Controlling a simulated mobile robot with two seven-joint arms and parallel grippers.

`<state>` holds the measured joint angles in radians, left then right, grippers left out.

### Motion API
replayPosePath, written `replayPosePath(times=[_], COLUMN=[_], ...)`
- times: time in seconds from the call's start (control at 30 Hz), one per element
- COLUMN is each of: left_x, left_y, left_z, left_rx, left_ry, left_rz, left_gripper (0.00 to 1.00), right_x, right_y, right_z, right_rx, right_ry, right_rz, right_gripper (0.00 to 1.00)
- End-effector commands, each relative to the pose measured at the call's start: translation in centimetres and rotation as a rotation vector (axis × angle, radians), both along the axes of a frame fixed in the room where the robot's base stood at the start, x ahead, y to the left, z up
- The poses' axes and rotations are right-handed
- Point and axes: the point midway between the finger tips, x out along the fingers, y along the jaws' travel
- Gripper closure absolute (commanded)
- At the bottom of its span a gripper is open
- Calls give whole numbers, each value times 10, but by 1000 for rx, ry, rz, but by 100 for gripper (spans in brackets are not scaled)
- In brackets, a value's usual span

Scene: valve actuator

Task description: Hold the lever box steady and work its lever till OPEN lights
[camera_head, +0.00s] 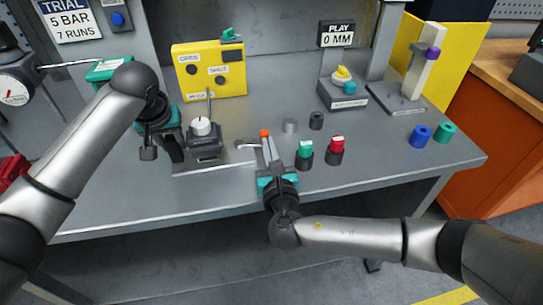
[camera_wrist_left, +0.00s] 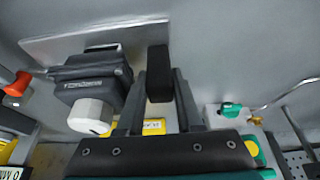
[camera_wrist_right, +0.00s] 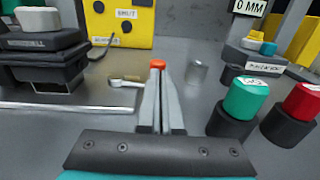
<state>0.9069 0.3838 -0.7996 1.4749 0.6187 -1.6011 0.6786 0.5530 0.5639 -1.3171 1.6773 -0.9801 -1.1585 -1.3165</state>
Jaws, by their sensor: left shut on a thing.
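The lever box (camera_head: 204,148) is a dark box with a white hub (camera_head: 202,127) on top, standing on the bench; it also shows in the left wrist view (camera_wrist_left: 88,75). A thin upright rod (camera_head: 209,103) shows above the hub. My left gripper (camera_wrist_left: 158,98) is shut on a black block (camera_wrist_left: 158,72) beside the box; whether the block joins the box is unclear. My right gripper (camera_wrist_right: 157,78) has its fingers close together around an orange-tipped crank (camera_wrist_right: 157,64), right of the box. A silver arm (camera_wrist_right: 125,82) extends left there. The yellow panel (camera_head: 235,80) has dark round lamps.
Green-topped (camera_head: 305,148) and red-topped (camera_head: 336,145) pieces stand right of my right gripper. Small grey (camera_head: 290,125) and dark (camera_head: 316,120) cylinders stand behind them.

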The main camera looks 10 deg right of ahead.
Motion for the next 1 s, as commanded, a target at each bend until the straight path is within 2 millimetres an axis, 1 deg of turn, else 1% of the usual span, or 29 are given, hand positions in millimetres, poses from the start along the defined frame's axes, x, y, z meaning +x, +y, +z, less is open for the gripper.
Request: replayPosePath(times=[0.03,0.17,0.27,0.5,0.7,0.83,1.0], left_x=[-3,-3,-3,-3,-3,-3,-3], left_y=[-1,-1,-1,-1,-1,-1,-1], left_z=[-5,-5,-5,-5,-5,-5,-5], left_rx=[3,2,1,1,1,0,-1], left_ry=[13,13,13,13,13,13,13], left_rz=[-9,-7,-6,-5,-4,-4,-4], left_gripper=[100,100,100,100,100,100,100], right_x=[-2,-15,-32,-85,-119,-133,-140], right_y=[-2,-2,-4,-8,-11,-12,-13], right_z=[-1,-2,-2,-2,-1,-1,0], right_rx=[-2,-1,1,0,1,0,0], right_ry=[1,3,4,4,2,1,-1], right_rz=[-4,-2,-1,0,0,1,0], right_gripper=[100,100,100,100,100,100,100])
